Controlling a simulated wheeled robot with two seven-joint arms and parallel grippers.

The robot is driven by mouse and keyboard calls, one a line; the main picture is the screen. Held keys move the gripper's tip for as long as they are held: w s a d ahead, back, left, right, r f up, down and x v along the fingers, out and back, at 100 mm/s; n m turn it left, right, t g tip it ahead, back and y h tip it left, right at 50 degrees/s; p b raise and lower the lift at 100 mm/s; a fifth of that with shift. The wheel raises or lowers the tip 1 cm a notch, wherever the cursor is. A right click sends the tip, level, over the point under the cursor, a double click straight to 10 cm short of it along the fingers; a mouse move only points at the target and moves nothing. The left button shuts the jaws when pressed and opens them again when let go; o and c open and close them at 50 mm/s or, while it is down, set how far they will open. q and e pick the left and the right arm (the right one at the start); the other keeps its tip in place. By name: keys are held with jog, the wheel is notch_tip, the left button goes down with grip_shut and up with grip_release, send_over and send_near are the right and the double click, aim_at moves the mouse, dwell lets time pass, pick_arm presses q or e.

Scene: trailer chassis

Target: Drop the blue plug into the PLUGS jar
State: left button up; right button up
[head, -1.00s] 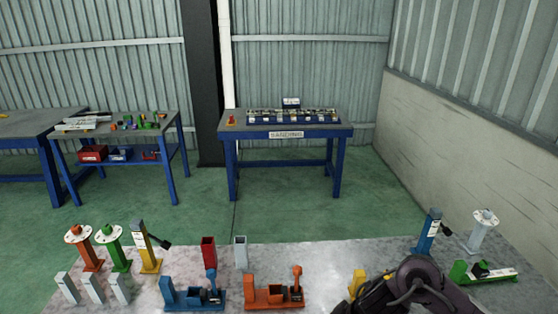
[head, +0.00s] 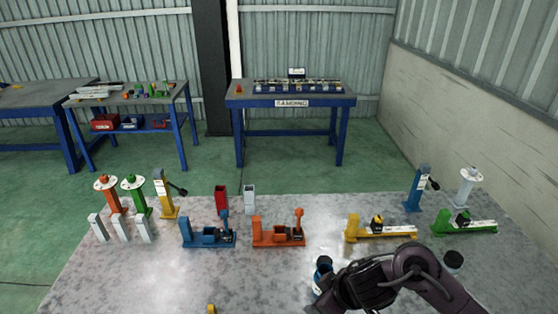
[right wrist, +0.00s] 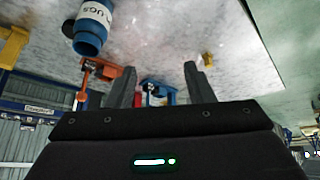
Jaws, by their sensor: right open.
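The PLUGS jar (head: 321,278) is blue with a white label and stands on the table, partly behind my right arm in the head view. In the right wrist view the jar (right wrist: 92,25) shows at the upper left, with the letters "UGS" readable. My right gripper (right wrist: 160,72) is open, with nothing between its fingers, and apart from the jar. In the head view its fingertips are hidden or cut off at the lower edge. I cannot make out a separate blue plug in either view. My left gripper is not in view.
A small yellow piece (head: 211,308) lies at the front edge of view. Blue (head: 208,238), orange (head: 278,238) and yellow (head: 380,232) fixtures line the table's middle. The table's left front is clear.

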jog(key=s+a+r+m+t, duration=0.2)
jog(key=a+r+m+t, duration=0.1)
jog(key=r, duration=0.1)
jog(key=s+d+f+m+g+h, duration=0.4)
jog(key=s+d+m, duration=0.1)
jog(key=s+d, duration=0.8)
notch_tip(320, 180, down, 37)
jog(key=s+g+b, duration=0.1)
jog(key=b, duration=0.7)
pick_arm(q)
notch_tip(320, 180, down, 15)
jog(key=b, duration=0.6)
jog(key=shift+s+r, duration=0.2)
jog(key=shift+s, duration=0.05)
pick_arm(e)
jog(key=s+d+f, duration=0.2)
jog(key=s+f, duration=0.8)
jog(key=f, duration=0.2)
jog(key=s+d+f+g, duration=0.1)
jog(key=s+f, duration=0.9)
jog(key=f, duration=0.3)
jog(key=shift+d+n, duration=0.3)
jog(key=shift+d, duration=0.05)
